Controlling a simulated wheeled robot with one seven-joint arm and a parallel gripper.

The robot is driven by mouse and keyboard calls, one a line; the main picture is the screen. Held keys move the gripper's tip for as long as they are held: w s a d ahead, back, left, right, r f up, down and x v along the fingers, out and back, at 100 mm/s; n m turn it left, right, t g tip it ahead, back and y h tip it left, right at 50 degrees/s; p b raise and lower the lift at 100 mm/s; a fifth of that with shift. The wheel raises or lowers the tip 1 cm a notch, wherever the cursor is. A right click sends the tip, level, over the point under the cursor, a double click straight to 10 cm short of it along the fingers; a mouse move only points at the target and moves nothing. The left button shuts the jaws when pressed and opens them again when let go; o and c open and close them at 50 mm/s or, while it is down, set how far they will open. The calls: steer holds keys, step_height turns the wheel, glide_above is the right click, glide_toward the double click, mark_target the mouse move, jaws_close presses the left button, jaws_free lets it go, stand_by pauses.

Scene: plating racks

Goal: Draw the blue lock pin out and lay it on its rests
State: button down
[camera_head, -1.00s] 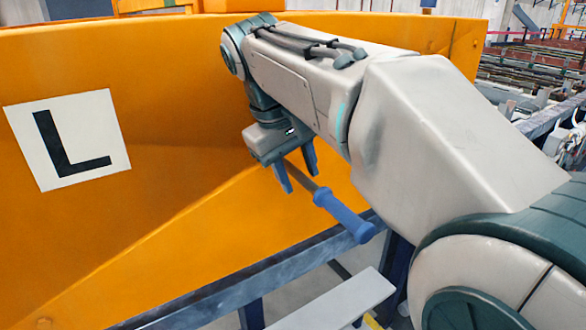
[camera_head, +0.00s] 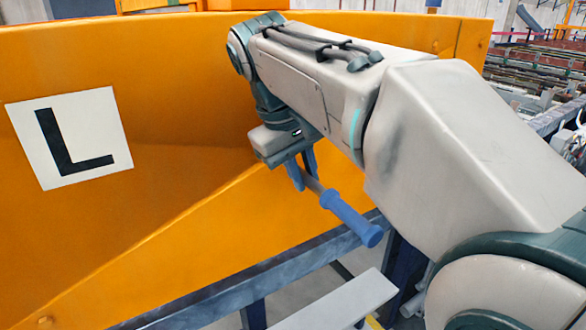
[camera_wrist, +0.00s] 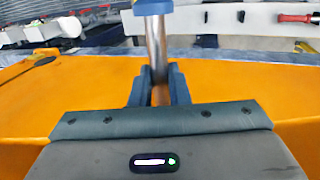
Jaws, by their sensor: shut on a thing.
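The lock pin (camera_head: 350,216) has a blue handle and a bare metal shaft. It sticks out from the orange wall, tilted down to the right in the head view. My gripper (camera_head: 306,178) is shut on the shaft, just behind the handle. In the wrist view, the shaft (camera_wrist: 157,45) runs up from between the blue fingers, with the blue handle at the top edge. The pin's inner end is hidden by the gripper and the wall. I cannot make out the pin's rests for certain.
The orange wall (camera_head: 190,150) with a white "L" plate (camera_head: 68,138) fills the left. A blue-grey rail (camera_head: 270,272) runs below it. A pale flat bar (camera_head: 340,303) lies below the handle. Free space surrounds the handle. A red-handled item (camera_wrist: 298,18) shows far right.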

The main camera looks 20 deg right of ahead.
mark_target(340, 203)
steer(key=shift+s+d+b, duration=0.3)
steer(key=shift+s+d, duration=0.15)
steer(key=shift+s, duration=0.95)
steer(key=shift+s+d+b, duration=0.35)
steer(key=shift+s+d, duration=0.1)
steer(key=shift+s, duration=1)
steer(key=shift+s+d+b, duration=0.3)
steer(key=shift+s+d, duration=0.15)
steer(key=shift+s, duration=0.95)
